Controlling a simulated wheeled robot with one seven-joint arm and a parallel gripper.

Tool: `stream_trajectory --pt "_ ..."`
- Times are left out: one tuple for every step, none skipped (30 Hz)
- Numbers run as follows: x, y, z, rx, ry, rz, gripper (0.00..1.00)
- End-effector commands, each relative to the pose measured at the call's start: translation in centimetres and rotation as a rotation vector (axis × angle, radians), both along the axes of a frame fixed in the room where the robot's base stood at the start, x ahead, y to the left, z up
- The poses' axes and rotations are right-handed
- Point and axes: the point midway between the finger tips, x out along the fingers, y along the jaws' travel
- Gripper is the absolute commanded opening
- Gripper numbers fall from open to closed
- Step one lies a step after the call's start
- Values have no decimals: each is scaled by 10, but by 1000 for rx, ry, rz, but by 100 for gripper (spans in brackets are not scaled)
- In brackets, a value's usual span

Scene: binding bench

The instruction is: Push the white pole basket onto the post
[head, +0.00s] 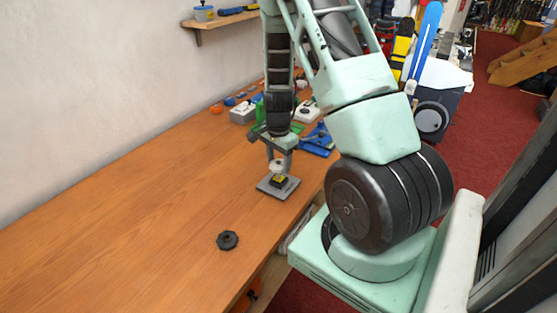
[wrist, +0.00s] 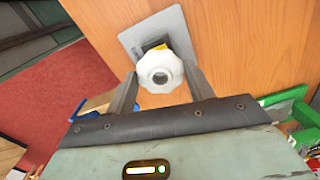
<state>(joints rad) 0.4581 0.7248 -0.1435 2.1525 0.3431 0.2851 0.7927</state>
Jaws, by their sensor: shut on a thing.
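The white pole basket (head: 277,166) is a small white, round-edged piece held between the fingers of my gripper (head: 280,160). In the wrist view the basket (wrist: 160,71) shows a round hole in its middle, with a fingertip on each side. Below it on the bench is a grey square plate (head: 264,187) carrying a black block with a yellow mark (head: 278,181). The plate also shows in the wrist view (wrist: 132,38). The basket sits over the block; it hides any post, and I cannot tell whether they touch.
A black knobbed, round piece (head: 228,240) lies on the wooden bench (head: 130,210) nearer the front. Blue, green and grey tools and fixtures (head: 318,140) crowd the bench behind my gripper. The left part of the bench is clear. A small shelf (head: 222,20) hangs on the wall.

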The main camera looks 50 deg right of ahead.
Motion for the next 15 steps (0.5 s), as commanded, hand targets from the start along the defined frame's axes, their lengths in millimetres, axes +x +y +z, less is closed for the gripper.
stream_trajectory --pt "0 0 0 0 0 0 31" --pt "0 0 0 0 0 0 31" --pt "0 0 -1 0 0 0 31" --pt "0 0 -1 0 0 0 31" --pt "0 0 -2 0 0 0 31" --pt "0 0 -3 0 0 0 31" --pt "0 0 -4 0 0 0 31" --pt "0 0 -4 0 0 0 31" --pt "0 0 -6 0 0 0 31" --pt "0 0 -6 0 0 0 31" --pt "0 0 -7 0 0 0 31" --pt "0 0 -8 0 0 0 31" --pt "0 0 -9 0 0 0 31" --pt "0 0 -9 0 0 0 31" --pt "0 0 -10 0 0 0 31"
